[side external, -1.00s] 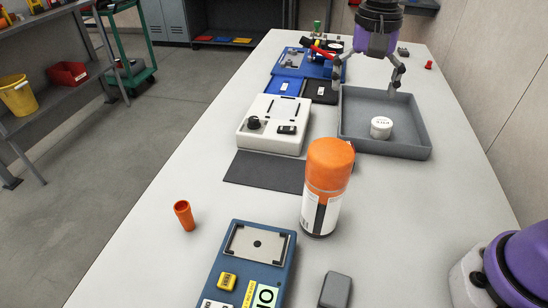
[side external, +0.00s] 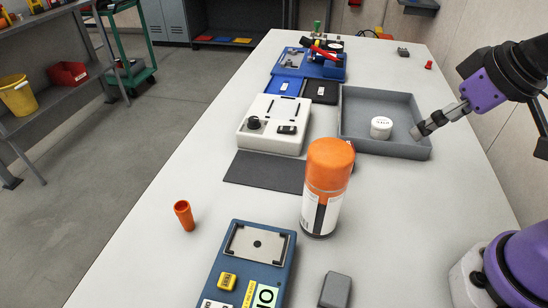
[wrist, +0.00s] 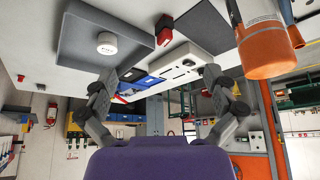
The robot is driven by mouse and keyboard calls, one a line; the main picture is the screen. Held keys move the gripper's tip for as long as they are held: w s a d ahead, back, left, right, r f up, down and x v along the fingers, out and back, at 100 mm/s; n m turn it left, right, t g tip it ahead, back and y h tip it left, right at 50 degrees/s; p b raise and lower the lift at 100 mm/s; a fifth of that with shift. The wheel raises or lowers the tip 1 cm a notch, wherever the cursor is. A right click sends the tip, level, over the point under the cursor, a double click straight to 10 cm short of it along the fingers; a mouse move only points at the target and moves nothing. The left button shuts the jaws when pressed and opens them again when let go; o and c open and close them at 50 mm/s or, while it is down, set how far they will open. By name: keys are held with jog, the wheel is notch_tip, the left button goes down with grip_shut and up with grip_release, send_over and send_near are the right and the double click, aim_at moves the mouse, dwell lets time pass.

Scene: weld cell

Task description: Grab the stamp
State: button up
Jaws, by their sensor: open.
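A small red and black block (wrist: 164,27), which looks like the stamp, stands between the grey tray and the dark mat in the wrist view. In the side view it is almost wholly hidden behind the orange-capped can, with only a sliver showing (side external: 352,146). My gripper (side external: 478,140) is open and empty at the right of the side view, tilted, with one finger over the tray's right edge. In the wrist view the fingers of my gripper (wrist: 158,77) are spread wide, and the block shows above the gap between them, apart from both.
The grey tray (side external: 388,103) holds a white round container (side external: 381,128). The tall orange-capped can (side external: 325,188) stands close in front of the block. A white device (side external: 273,125) and dark mat (side external: 262,172) lie to the left.

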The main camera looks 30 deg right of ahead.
jog(key=shift+s+f, duration=0.1)
jog(key=c, duration=0.5)
jog(key=w+f+m+g, duration=0.2)
jog(key=w, duration=0.2)
jog(key=w+a+f+m+g, duration=0.1)
jog(key=w+f+m, duration=0.1)
jog(key=w, duration=0.3)
jog(key=w+f+m+g, duration=0.1)
jog(key=w+m+g, duration=0.1)
jog(key=w, duration=0.2)
jog(key=shift+w+a+f+g, duration=0.15)
jog(key=shift+w+f+g, duration=0.15)
jog(key=shift+f, duration=0.1)
notch_tip(320, 180, down, 5)
jog(key=shift+w+r, duration=0.1)
jog(key=shift+w+d+f, duration=0.15)
jog(key=shift+f, duration=1.3)
jog(key=shift+w+d+f, duration=0.1)
jog(key=shift+d+f, duration=0.05)
jog(key=shift+f, duration=1.25)
